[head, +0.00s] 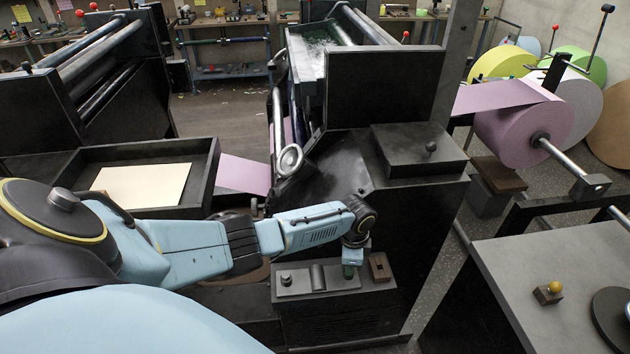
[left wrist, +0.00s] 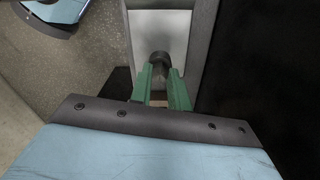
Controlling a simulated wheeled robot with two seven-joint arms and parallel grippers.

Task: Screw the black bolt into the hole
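My left gripper (head: 347,272) points down at the right part of a small grey-topped console (head: 300,293). In the left wrist view its green fingers (left wrist: 161,85) are close together, with a dark round piece, seemingly the head of the black bolt (left wrist: 159,59), at their tips. The bolt's lower end and the hole are hidden by the gripper, so I cannot tell how deep the bolt sits. A brown block (head: 380,267) with a dark opening stands just right of the gripper. My right gripper is not in view.
A dark knob (head: 286,279) and a short dark cylinder (head: 318,276) stand on the console left of the gripper. A black machine body (head: 400,215) rises behind. A dark tray (head: 208,172) with a pale sheet lies behind my arm. A grey table (head: 570,255) is at right.

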